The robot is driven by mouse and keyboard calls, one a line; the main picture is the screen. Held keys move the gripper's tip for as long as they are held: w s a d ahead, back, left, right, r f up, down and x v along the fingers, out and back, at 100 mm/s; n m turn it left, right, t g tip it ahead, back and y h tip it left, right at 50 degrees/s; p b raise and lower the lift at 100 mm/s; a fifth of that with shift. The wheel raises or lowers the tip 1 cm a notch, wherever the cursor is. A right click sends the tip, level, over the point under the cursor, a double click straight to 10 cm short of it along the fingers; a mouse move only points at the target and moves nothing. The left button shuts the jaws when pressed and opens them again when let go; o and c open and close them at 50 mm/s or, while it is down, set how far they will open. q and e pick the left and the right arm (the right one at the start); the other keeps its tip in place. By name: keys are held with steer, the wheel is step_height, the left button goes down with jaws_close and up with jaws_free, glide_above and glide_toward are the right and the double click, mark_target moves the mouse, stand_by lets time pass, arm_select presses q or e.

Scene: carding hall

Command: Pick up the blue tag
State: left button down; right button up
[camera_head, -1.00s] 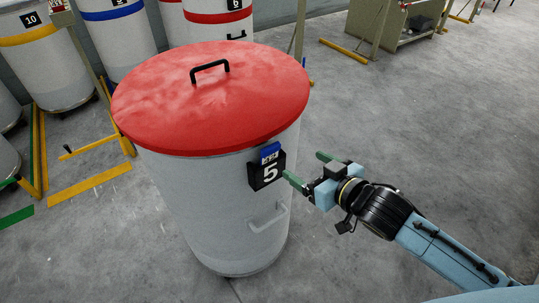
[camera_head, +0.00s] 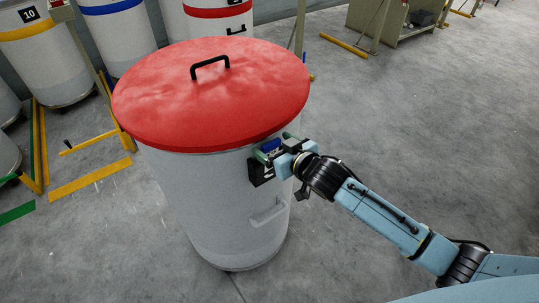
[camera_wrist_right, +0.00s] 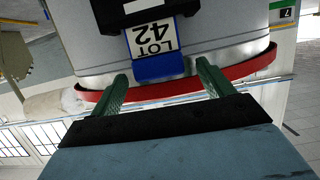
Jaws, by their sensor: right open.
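The blue tag (camera_head: 271,145) sits in a black holder (camera_head: 260,172) on the side of a grey can (camera_head: 210,200) with a red lid (camera_head: 200,110). In the right wrist view the tag (camera_wrist_right: 158,68) shows a blue band and a white part reading LOT 42, upside down. My right gripper (camera_head: 276,147) is open at the tag in the head view. In the wrist view its green fingers (camera_wrist_right: 162,80) stand on either side of the blue band, with gaps visible. The holder's number is mostly hidden behind the gripper. My left gripper is not in view.
The red lid's rim overhangs just above the tag. A black lid handle (camera_head: 210,67) stands on top, and a grey side handle (camera_head: 268,212) is below the holder. Other cans (camera_head: 60,65) stand behind at left.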

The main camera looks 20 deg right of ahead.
steer(key=shift+w, duration=0.1)
steer(key=c, duration=1.3)
